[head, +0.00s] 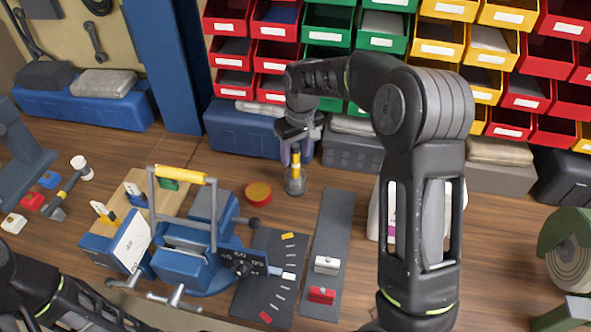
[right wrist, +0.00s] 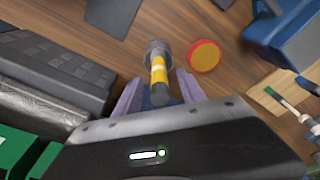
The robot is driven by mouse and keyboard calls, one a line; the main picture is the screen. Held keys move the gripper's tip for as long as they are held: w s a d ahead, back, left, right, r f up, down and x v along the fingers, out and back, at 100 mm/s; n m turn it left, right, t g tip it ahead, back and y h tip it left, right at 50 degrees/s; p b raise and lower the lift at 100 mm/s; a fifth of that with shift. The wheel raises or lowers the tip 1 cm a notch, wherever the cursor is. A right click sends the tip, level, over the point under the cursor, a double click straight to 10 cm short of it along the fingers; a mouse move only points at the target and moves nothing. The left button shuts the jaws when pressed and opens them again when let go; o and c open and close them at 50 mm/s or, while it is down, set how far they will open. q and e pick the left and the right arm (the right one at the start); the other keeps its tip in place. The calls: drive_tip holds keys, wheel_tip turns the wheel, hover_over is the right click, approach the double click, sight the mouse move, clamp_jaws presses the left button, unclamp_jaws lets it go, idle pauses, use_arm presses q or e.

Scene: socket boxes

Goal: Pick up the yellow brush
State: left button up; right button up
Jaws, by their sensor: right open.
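The yellow brush (head: 296,160) has a yellow handle with a dark band. It stands roughly upright in a small grey cup (head: 296,185) on the wooden table. In the right wrist view the brush (right wrist: 159,70) points toward the camera, with the cup (right wrist: 155,47) behind it. My right gripper (head: 297,152) is above the cup, pointing down. Its two purple-grey fingers (right wrist: 158,84) are apart, one on each side of the brush handle. I cannot tell whether either finger touches it. My left arm shows at the lower left of the head view, but its gripper does not show.
A round red-and-yellow tin (head: 258,193) sits left of the cup. A blue machine with a yellow-handled frame (head: 187,245) stands farther left. Dark boxes (head: 352,150) and rows of coloured bins (head: 327,22) line the back. A grey mat (head: 333,225) lies in front.

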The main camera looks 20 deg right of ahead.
sight(295, 164)
drive_tip(key=f+b, duration=0.2)
drive_tip(key=f, duration=0.1)
drive_tip(key=f+b, duration=0.1)
drive_tip(key=f, duration=0.1)
drive_tip(key=shift+w+f, duration=0.1)
drive_tip(key=shift+w, duration=0.3)
drive_tip(key=shift+c, duration=0.5)
clamp_jaws()
